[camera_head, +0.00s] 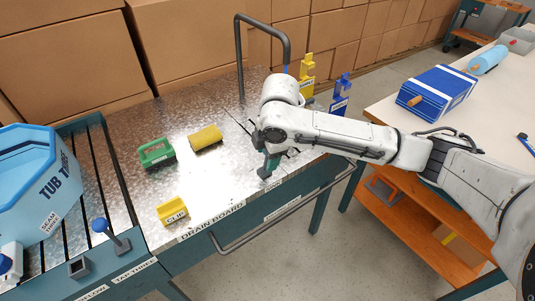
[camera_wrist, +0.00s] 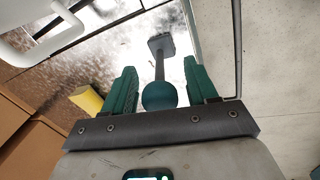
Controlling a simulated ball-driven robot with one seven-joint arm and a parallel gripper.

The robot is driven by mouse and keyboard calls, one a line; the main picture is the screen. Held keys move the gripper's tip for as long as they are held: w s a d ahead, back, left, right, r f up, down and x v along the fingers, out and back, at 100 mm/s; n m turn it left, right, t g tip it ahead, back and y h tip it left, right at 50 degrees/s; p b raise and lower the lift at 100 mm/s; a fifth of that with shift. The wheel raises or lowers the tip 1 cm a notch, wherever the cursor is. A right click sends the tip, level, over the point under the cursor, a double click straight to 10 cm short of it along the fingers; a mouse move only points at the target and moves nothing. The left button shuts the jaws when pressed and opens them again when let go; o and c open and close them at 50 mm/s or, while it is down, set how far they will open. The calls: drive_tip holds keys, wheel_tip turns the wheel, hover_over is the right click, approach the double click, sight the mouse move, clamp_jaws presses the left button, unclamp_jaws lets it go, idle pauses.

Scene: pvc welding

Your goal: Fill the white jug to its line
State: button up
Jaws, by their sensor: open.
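My gripper (camera_wrist: 161,85) is open, its green fingers on either side of a teal ball knob on a dark lever (camera_wrist: 159,60). Whether the fingers touch the knob I cannot tell. In the head view my gripper (camera_head: 270,160) points down at the front edge of the metal drain board (camera_head: 135,115). A white rounded thing with a loop (camera_wrist: 38,45), perhaps the jug, is cut off at the top left of the wrist view. Its line and contents do not show. No jug is clear in the head view, where my arm hides part of the board.
A green block (camera_head: 156,153), a yellow roll (camera_head: 206,137) and a yellow clip block (camera_head: 173,211) lie on the board. A dark bent pipe (camera_head: 287,45) rises behind. A blue tub (camera_head: 35,175) and a blue-knobbed lever (camera_head: 110,235) stand left. A rail (camera_head: 285,215) runs along the front.

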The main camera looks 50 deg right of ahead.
drive_tip(key=v, duration=1)
drive_tip(key=shift+r, duration=0.35)
idle(6.7)
